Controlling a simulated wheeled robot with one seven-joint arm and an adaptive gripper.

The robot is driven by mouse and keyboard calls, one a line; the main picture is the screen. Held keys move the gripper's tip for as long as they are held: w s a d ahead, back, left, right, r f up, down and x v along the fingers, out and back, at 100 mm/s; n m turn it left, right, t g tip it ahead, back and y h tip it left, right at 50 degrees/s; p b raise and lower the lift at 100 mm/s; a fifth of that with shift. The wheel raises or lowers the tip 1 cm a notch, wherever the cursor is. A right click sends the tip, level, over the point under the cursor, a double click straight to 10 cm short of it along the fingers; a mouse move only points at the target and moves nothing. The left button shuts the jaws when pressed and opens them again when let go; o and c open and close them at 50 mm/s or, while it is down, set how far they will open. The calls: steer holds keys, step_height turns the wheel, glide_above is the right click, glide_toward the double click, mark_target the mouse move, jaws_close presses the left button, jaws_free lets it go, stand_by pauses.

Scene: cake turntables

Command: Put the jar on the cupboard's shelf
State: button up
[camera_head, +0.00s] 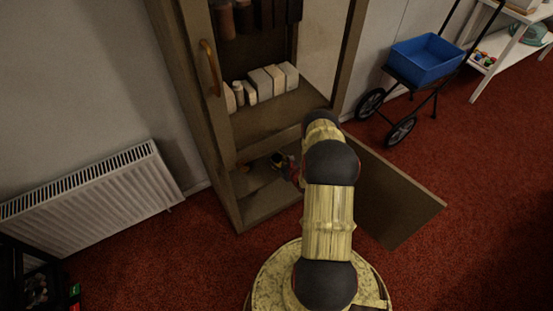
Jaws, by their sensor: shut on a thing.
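The tall wooden cupboard (221,149) stands against the wall, its lower door (393,199) swung open to the right. My arm reaches into its lower compartment. My gripper (279,162) shows small and dark there, just left of my arm's end, with a red part beside it. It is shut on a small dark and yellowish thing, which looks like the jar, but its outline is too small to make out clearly. It is inside the compartment, above its floor (262,204); whether it touches a surface cannot be told. My arm hides the compartment's right part.
A small orange-brown thing (243,168) is at the compartment's back left. The shelf above (272,116) holds several pale boxes (262,83). A radiator (90,195) is at left. A cart with a blue bin (427,60) stands at upper right. Red carpet is clear at right.

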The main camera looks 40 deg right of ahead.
steer(key=o, duration=1.4)
steer(key=shift+c, duration=0.2)
steer(key=shift+r, duration=0.1)
steer(key=shift+s+r, duration=0.15)
steer(key=shift+s, duration=0.15)
steer(key=p+v, duration=0.4)
steer(key=v, duration=0.7)
steer(key=shift+s, duration=0.2)
steer(key=shift+a, duration=0.15)
